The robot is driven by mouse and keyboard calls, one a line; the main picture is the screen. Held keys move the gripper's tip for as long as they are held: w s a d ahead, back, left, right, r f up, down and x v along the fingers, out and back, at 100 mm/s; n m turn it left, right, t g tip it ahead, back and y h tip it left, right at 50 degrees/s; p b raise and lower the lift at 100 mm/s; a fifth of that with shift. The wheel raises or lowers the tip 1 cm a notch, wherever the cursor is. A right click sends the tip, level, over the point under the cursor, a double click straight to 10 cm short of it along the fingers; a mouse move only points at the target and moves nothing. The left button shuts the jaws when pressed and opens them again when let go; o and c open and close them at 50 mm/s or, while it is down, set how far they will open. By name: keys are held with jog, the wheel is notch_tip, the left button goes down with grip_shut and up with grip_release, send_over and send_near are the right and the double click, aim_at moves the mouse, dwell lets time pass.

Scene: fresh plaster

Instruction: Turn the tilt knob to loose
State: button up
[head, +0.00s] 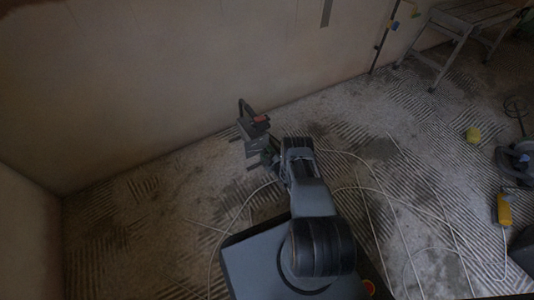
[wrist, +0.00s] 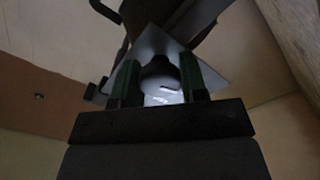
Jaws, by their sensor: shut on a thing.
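My gripper (head: 268,152) reaches to a dark tool (head: 250,125) with a looped handle and a small orange-red part, in front of the wall. In the wrist view, the two green fingers of my gripper (wrist: 160,68) are shut on a rounded dark knob (wrist: 158,80), one finger on each side. The knob sits against a pale grey plate (wrist: 150,45) of the tool. Small white marks show just below the knob, too small to read. The knob's turn position cannot be told. In the head view the knob is hidden.
White cables lie in loops on the ridged floor to the right of my arm. A grey work platform (head: 470,18) stands at the back right. The wall is close behind the dark tool.

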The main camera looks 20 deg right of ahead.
jog(key=n, duration=0.4)
jog(key=shift+n, duration=0.3)
jog(key=n, duration=0.4)
jog(key=shift+n, duration=0.3)
jog(key=o, duration=0.9)
